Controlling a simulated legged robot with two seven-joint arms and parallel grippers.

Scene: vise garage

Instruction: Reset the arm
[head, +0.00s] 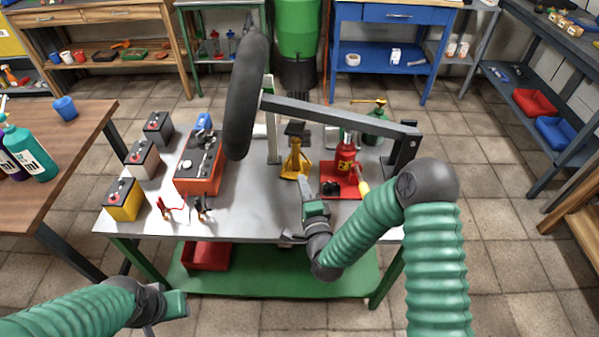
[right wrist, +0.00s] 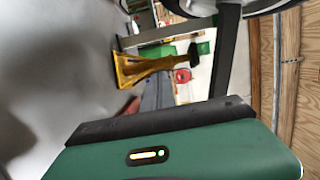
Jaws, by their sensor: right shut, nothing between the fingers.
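My right arm reaches in from the lower right of the head view. Its gripper (head: 305,184) is shut and empty over the front of the metal workbench (head: 255,215). It is just in front of a yellow jack stand (head: 296,160) and left of a red bottle jack (head: 346,158). In the right wrist view the shut grey fingers (right wrist: 158,90) point toward the yellow stand (right wrist: 130,70). My left gripper (head: 172,304) is low at the left, in front of the bench; its fingers are mostly hidden.
A dark tire (head: 247,95) and a grey beam (head: 330,110) rise over the bench. Batteries (head: 123,198), an orange-red box (head: 197,170) and clamps (head: 200,208) sit at its left. A wooden table (head: 60,150) stands left.

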